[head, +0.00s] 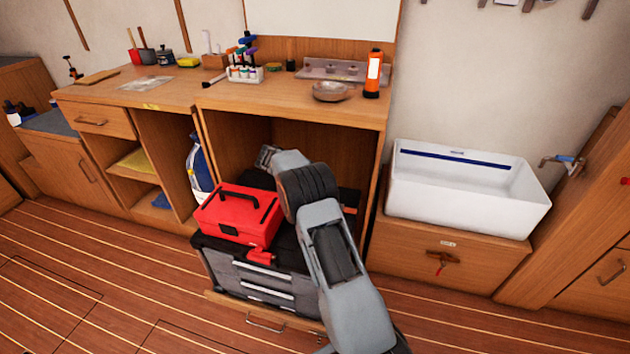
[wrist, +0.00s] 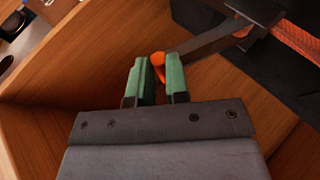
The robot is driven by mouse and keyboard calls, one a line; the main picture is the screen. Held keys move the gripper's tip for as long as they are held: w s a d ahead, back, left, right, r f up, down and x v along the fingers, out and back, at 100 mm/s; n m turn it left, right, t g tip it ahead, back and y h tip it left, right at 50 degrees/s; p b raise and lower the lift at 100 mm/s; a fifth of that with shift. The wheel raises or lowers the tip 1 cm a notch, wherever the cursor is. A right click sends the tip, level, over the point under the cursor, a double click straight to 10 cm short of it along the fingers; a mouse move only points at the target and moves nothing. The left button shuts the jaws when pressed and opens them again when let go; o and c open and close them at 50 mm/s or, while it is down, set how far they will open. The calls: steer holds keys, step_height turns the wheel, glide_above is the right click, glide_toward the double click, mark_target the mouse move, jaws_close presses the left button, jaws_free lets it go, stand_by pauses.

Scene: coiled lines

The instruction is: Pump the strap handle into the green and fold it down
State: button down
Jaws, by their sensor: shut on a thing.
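The strap handle (wrist: 212,38) is a dark bar in the wrist view, with an orange end (wrist: 158,62) between my fingers. A woven orange strap (wrist: 298,38) runs off at the upper right. My gripper (wrist: 158,80) has green finger pads shut on the handle's orange end. In the head view my gripper (head: 268,156) is small, inside the open cabinet bay behind the red toolbox, and my arm hides most of the space there. I see no green mark or gauge by the handle.
The red toolbox (head: 238,214) sits on a grey drawer case (head: 248,275) in front of the bay. Wooden cabinet walls (wrist: 85,50) stand close around my gripper. The worktop (head: 215,97) above holds bottles, a bowl and an orange torch. A white sink (head: 465,190) is at right.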

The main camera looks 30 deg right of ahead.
steer(key=shift+f, duration=0.2)
steer(key=c, duration=1.4)
jaws_free()
steer(key=shift+a+f, duration=0.1)
steer(key=o, duration=0.3)
steer(key=shift+r, duration=0.2)
steer(key=p+v, duration=0.3)
steer(key=v, duration=1)
steer(key=shift+a+r, duration=0.15)
steer(key=shift+a, duration=0.1)
steer(key=shift+w, duration=0.15)
